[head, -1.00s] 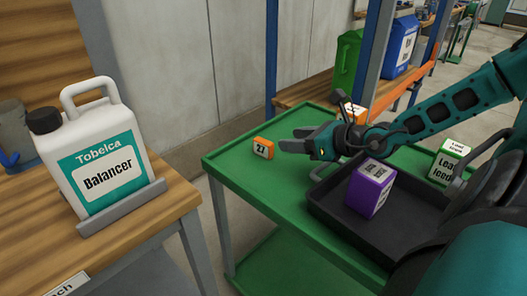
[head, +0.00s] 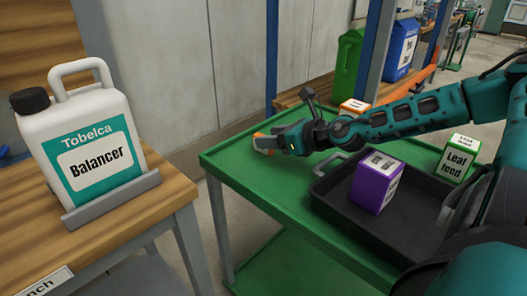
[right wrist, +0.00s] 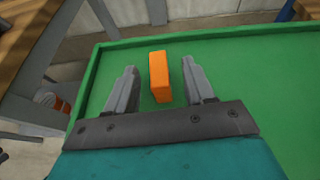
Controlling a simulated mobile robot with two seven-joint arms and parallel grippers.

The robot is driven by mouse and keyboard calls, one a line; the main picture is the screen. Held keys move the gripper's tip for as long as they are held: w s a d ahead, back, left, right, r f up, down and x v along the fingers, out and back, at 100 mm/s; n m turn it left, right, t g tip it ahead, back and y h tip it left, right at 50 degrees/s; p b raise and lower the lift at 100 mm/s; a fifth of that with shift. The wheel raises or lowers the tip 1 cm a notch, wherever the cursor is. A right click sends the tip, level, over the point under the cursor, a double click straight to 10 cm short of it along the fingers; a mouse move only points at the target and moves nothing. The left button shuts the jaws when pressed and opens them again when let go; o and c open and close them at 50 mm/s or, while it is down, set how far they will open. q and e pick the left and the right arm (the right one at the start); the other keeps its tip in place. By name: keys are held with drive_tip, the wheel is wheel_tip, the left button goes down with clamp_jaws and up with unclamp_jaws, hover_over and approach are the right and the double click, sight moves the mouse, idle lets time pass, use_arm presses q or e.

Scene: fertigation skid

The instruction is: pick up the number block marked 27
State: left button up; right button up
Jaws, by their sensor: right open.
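The number block (right wrist: 160,77) is a small orange block on the green cart top. In the right wrist view it stands between the two fingers of my right gripper, with a gap on each side. In the head view only a sliver of the orange block (head: 259,134) shows past my right gripper (head: 265,144), and its 27 marking is hidden now. The right gripper is open around the block and low over the cart's far left corner. My left gripper is not in view.
A black tray (head: 330,203) on the green cart (head: 240,178) holds a purple box (head: 376,184). A Leaf feed box (head: 454,160) and an orange-topped box (head: 355,105) stand nearby. A Balancer jug (head: 85,150) stands on the wooden bench (head: 130,222) at left.

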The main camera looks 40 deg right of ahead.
drive_tip(key=shift+w+a+f+b, duration=0.1)
drive_tip(key=shift+w+f+b, duration=0.05)
drive_tip(key=shift+w+b, duration=0.15)
drive_tip(key=shift+c, duration=0.4)
clamp_jaws()
